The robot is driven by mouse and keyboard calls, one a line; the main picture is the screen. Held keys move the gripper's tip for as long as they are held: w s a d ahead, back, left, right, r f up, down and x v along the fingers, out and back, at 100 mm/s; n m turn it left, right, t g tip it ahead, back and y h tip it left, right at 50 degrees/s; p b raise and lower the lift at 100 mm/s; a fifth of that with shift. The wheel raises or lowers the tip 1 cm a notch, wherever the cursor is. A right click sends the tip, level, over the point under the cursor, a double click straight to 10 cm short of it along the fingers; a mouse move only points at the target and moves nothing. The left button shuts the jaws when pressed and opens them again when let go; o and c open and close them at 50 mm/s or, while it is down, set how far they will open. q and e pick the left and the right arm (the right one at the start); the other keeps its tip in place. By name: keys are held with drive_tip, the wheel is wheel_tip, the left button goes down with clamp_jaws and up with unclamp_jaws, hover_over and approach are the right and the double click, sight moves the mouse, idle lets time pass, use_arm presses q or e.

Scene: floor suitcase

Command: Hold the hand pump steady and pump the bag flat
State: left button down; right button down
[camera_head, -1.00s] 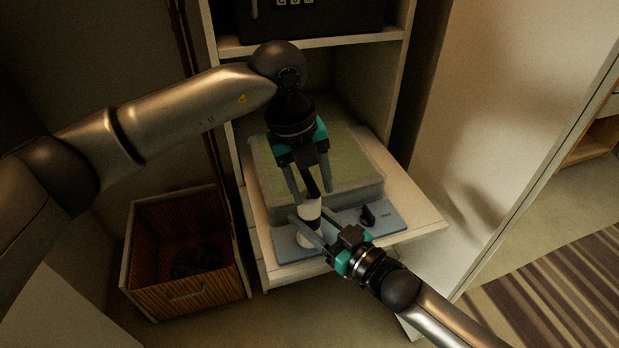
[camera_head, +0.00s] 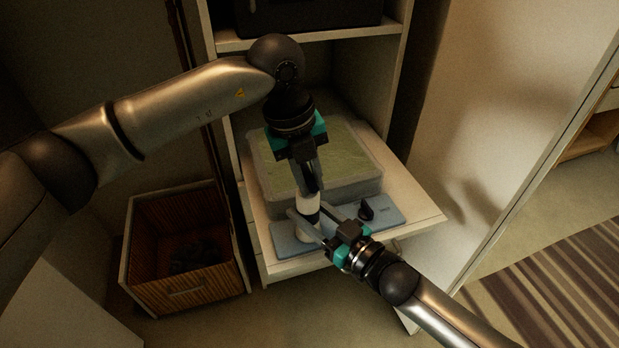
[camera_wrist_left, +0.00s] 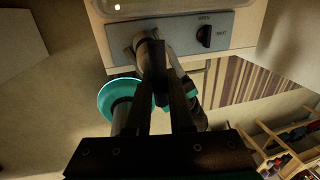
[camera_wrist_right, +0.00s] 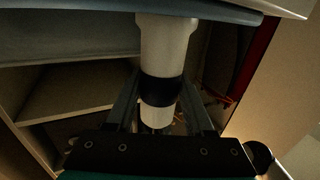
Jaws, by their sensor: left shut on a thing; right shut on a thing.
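The hand pump (camera_head: 304,235) is a white upright cylinder with a black band. It stands on a blue-grey plate (camera_head: 391,211), and its body shows large in the right wrist view (camera_wrist_right: 168,45). My left gripper (camera_head: 312,188) comes from above and is shut on the pump's dark handle at the top. My right gripper (camera_head: 310,217) is shut around the pump body from the front right. The bag (camera_head: 325,160) is clear with greenish contents, a thick block lying behind the pump. A black knob (camera_head: 366,210) sits on the plate; the left wrist view shows OPEN and SHUT labels beside it.
The plate and bag rest on a pale pulled-out shelf (camera_head: 418,213) of a cabinet. A dark box (camera_head: 310,15) stands on the shelf above. A wooden-sided bin (camera_head: 185,290) with dark contents is on the floor at left. A pale panel (camera_head: 500,110) stands at right.

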use_arm(q)
drive_tip(key=shift+r, duration=0.15)
drive_tip(key=shift+r, duration=2.1)
drive_tip(key=shift+f, duration=0.15)
drive_tip(key=shift+w+f, duration=0.1)
drive_tip(key=shift+f, duration=1.9)
unclamp_jaws()
drive_tip(key=shift+f, duration=0.1)
